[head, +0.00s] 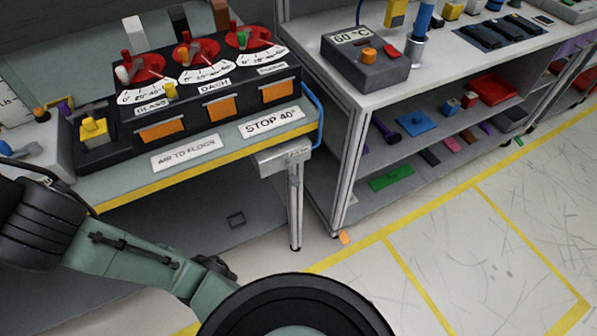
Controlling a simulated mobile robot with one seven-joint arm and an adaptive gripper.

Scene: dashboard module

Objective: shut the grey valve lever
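The dashboard module (205,90) stands on the bench at the upper left, with three red dials over white scales labelled GLASS, DASH and FLOOR. Small levers stand on the dials: a red and white one (126,62) on the left, a red one (185,45) in the middle and a green one (241,38) on the right. I cannot pick out a grey valve lever for certain. My arm crosses the lower left and bottom of the head view, in front of the bench. My gripper's fingers do not show.
The bench has a yellow front edge (200,178) with AIR TO FLOOR and STOP 40° labels. A grey 60 °C box (365,62) stands on the right-hand shelf unit.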

